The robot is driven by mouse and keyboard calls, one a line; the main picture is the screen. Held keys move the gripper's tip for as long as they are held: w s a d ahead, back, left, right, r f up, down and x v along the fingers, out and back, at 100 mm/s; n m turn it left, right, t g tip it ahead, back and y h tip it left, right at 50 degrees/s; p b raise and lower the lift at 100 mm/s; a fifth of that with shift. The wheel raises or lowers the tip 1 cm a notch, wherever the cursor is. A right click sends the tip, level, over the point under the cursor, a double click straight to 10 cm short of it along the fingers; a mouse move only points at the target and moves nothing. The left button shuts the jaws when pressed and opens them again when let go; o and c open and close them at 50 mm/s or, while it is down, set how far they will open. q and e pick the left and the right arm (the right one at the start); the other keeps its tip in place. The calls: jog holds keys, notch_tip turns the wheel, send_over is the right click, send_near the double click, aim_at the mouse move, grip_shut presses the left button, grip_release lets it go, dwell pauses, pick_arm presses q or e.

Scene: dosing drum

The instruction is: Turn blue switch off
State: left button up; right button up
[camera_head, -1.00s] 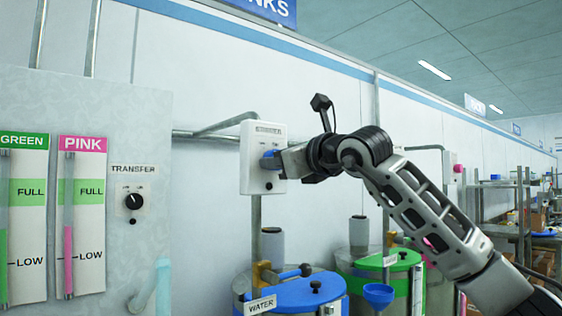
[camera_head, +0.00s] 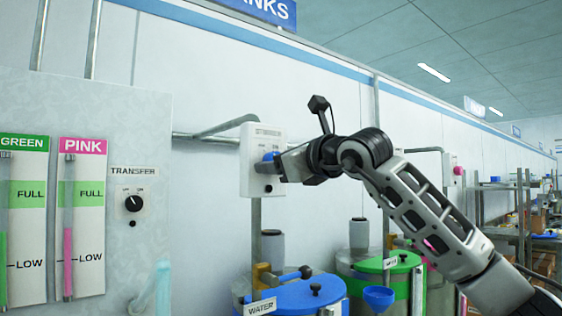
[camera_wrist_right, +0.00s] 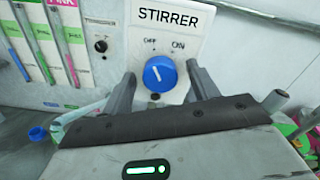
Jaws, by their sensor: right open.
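The blue switch is a round blue knob (camera_wrist_right: 160,73) on a white box labelled STIRRER (camera_wrist_right: 176,18), with OFF and ON printed above it. A pale pointer mark shows on the knob, but I cannot tell for sure which word it points at. In the head view the knob (camera_head: 270,157) is partly hidden by my right gripper (camera_head: 281,168). My right gripper is open in the wrist view (camera_wrist_right: 161,75), with one finger on each side of the knob and visible gaps between. My left gripper is in neither view.
A TRANSFER panel with a black knob (camera_head: 133,204) is left of the box, beside the green and pink level gauges (camera_head: 83,218). Below stand a blue-lidded water drum (camera_head: 300,298) and a green-lidded drum (camera_head: 400,262). Pipes run along the wall.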

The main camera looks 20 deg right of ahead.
pick_arm(q)
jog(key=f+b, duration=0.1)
jog(key=b, duration=0.1)
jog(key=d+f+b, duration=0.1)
jog(key=b, duration=0.2)
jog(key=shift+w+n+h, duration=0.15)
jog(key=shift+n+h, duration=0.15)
pick_arm(e)
jog(key=v, duration=1.6)
